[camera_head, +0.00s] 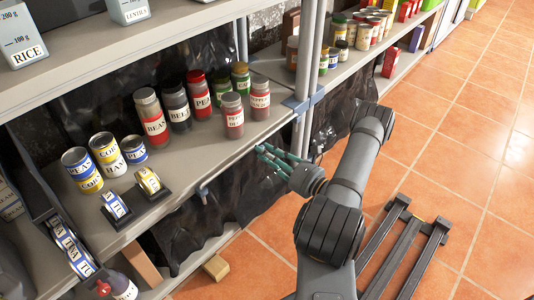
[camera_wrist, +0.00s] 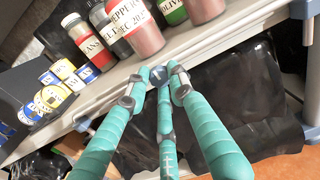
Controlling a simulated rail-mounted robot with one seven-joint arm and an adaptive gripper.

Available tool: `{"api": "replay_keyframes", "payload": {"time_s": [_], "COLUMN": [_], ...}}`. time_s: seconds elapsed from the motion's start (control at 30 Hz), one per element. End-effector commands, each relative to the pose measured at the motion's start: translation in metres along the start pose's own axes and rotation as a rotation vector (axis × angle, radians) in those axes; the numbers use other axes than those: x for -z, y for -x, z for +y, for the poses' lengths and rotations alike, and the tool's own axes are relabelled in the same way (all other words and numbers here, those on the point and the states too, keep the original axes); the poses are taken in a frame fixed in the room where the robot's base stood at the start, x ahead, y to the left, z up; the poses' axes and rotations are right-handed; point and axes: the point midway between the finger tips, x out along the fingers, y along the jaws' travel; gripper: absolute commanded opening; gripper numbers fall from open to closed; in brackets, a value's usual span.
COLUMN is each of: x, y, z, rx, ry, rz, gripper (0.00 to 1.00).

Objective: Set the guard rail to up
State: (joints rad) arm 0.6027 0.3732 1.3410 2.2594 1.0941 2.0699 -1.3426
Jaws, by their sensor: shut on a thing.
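The guard rail appears as a grey strip (camera_head: 228,167) along the front edge of the middle shelf; it also shows in the wrist view (camera_wrist: 225,50). It lies close to the shelf edge, and I cannot tell its exact height setting. My gripper (camera_head: 262,150) has teal fingers and reaches the front edge from the right, near the shelf post. In the wrist view my gripper (camera_wrist: 160,77) has its fingertips together at the edge, shut on the rail. The fingers hide the gripped spot.
Several jars (camera_head: 152,117) and cans (camera_head: 81,170) stand on the shelf behind the rail. A grey post (camera_head: 308,60) with a blue joint (camera_head: 301,101) stands right of my gripper. Black plastic sheeting (camera_head: 235,197) hangs below. Tiled floor (camera_head: 480,140) lies open at the right.

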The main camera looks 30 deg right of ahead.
Motion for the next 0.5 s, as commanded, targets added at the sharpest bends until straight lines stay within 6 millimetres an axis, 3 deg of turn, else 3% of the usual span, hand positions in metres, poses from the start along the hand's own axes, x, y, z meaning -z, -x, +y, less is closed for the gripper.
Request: {"api": "replay_keyframes", "payload": {"time_s": [0.27, 0.5], "x": [-0.004, -0.047], "y": [0.0, 0.0], "z": [-0.001, -0.01], "rx": [0.0, 0.002], "ry": [0.0, 0.001], "rz": [0.0, -0.001], "gripper": [0.0, 0.0]}}
